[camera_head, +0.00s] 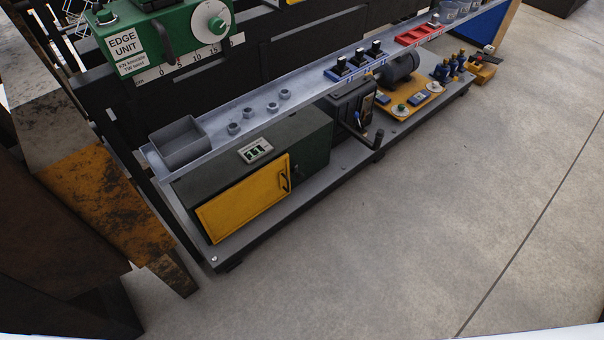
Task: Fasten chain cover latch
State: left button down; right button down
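A yellow chain cover door (243,200) sits on the front of a dark green box (307,149) low on the machine. A dark latch handle (285,180) is near the door's right edge. The door looks close to flush with the box, but I cannot tell whether the latch is fastened. Neither of my grippers shows in the head view.
A grey shelf (305,84) above the box holds an open metal bin (180,143), several nuts and blue and red switch trays. A motor (398,68) stands further right. A rusty yellow-brown post (105,185) stands at left. The concrete floor (420,210) in front is clear.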

aim_at(299, 176)
jog(key=l+u, duration=0.1)
jog(key=u, duration=0.25)
jog(key=i+l+u, duration=0.15)
jog(key=u, duration=0.2)
jog(key=i+l+u, duration=0.2)
jog(key=l, duration=0.4)
jog(key=i+l+u, duration=0.2)
jog(key=l, duration=0.4)
jog(key=l+u, duration=0.25)
jog(key=l, duration=0.3)
